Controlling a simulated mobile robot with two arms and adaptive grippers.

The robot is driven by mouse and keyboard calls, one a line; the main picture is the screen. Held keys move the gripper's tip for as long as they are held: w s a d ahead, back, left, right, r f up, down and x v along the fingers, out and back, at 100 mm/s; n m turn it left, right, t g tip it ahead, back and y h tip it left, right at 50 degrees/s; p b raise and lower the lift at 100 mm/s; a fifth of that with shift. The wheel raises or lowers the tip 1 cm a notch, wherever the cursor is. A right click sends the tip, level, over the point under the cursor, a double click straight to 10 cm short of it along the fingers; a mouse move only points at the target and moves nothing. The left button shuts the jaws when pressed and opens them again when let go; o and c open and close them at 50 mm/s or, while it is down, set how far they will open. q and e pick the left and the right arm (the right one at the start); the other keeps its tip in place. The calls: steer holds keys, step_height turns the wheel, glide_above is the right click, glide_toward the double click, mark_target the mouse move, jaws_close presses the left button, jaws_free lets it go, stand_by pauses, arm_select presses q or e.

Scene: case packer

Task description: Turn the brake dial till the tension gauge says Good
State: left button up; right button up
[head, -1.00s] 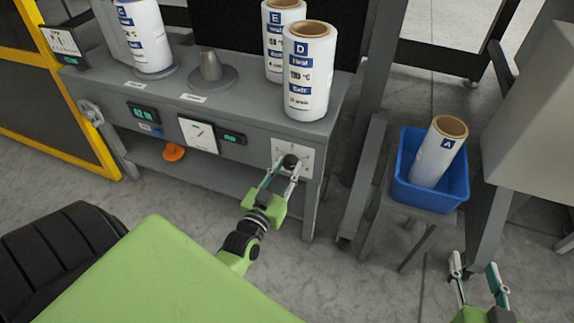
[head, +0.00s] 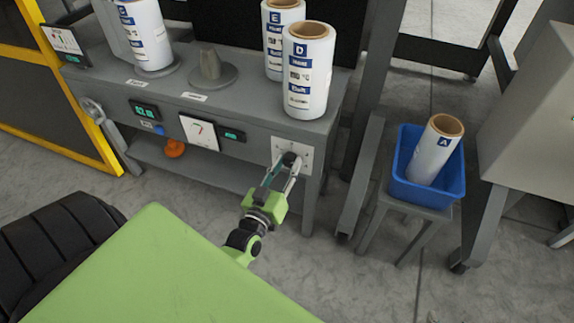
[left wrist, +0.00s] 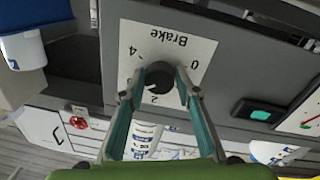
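The brake dial (left wrist: 161,88) is a black knob on a white plate marked "Brake" with 0, 2 and 4, upside down in the left wrist view. In the head view, the plate (head: 304,150) is at the right end of the grey bench's front. My left gripper (head: 289,167) reaches the dial, its two fingers closed on either side of the knob. The tension gauge (head: 193,125) is a white panel with a thin red needle, left of the dial; its wording is too small to read. My right gripper is out of view.
Rolls D (head: 306,90) and E (head: 273,50) stand on the bench (head: 240,98) above the dial. A grey cone (head: 209,66) stands mid-bench. Roll A (head: 435,155) leans in a blue bin (head: 432,194) on a stool to the right. An orange knob (head: 174,148) sits low left.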

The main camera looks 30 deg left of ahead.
arm_select(q)
steer(key=shift+o, duration=1)
steer(key=shift+s, duration=0.1)
steer(key=shift+s+d, duration=0.1)
steer(key=shift+s, duration=0.25)
steer(key=s+d, duration=0.2)
steer(key=s, duration=0.9)
steer(key=shift+f, duration=0.15)
steer(key=shift+w, duration=0.1)
